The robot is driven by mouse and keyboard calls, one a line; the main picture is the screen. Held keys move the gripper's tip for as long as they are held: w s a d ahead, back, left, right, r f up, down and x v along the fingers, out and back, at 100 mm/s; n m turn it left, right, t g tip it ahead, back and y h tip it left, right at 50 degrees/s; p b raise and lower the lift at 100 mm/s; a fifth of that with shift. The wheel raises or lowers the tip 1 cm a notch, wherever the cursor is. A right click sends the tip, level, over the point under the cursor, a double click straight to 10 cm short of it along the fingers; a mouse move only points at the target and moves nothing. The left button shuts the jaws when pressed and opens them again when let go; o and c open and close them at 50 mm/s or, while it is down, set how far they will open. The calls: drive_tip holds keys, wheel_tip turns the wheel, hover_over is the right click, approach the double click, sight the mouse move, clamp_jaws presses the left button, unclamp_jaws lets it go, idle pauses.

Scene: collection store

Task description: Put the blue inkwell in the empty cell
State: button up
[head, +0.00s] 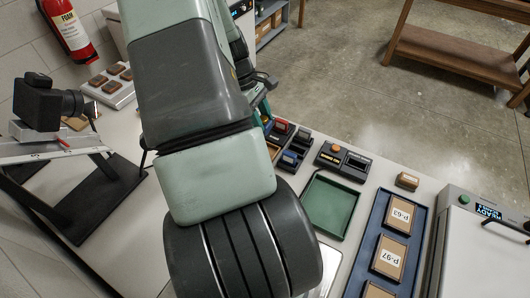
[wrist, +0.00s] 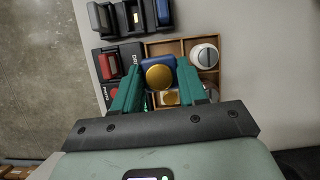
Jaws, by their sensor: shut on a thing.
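In the wrist view my gripper (wrist: 159,70), with green fingers, is shut on the blue inkwell (wrist: 150,62), which has a round gold lid. The inkwell is over the wooden tray (wrist: 181,42) with cells. Bare wood of the upper left cell (wrist: 163,48) shows just beyond the inkwell; the inkwell hides the rest of that cell. Whether the inkwell's base touches the tray cannot be told. A white inkwell with a grey lid (wrist: 204,56) stands in the upper right cell.
Black holders with red (wrist: 107,94) and blue (wrist: 163,11) pieces stand left of and beyond the tray. In the head view a green tray (head: 328,206), a blue tray with labelled boxes (head: 412,194) and a black stand (head: 93,205) share the table. Pale table is clear right of the wooden tray.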

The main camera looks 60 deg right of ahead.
drive_tip(key=x, duration=0.2)
drive_tip(key=w+x, duration=0.1)
drive_tip(key=x, duration=0.2)
drive_tip(key=shift+a+f, duration=0.15)
drive_tip(key=shift+f, duration=0.2)
drive_tip(key=shift+w+f, duration=0.1)
drive_tip(key=shift+f, duration=2.25)
drive_tip(key=o, duration=0.8)
drive_tip(key=shift+f, duration=0.1)
drive_tip(key=v, duration=1.2)
drive_tip(key=shift+r, duration=0.25)
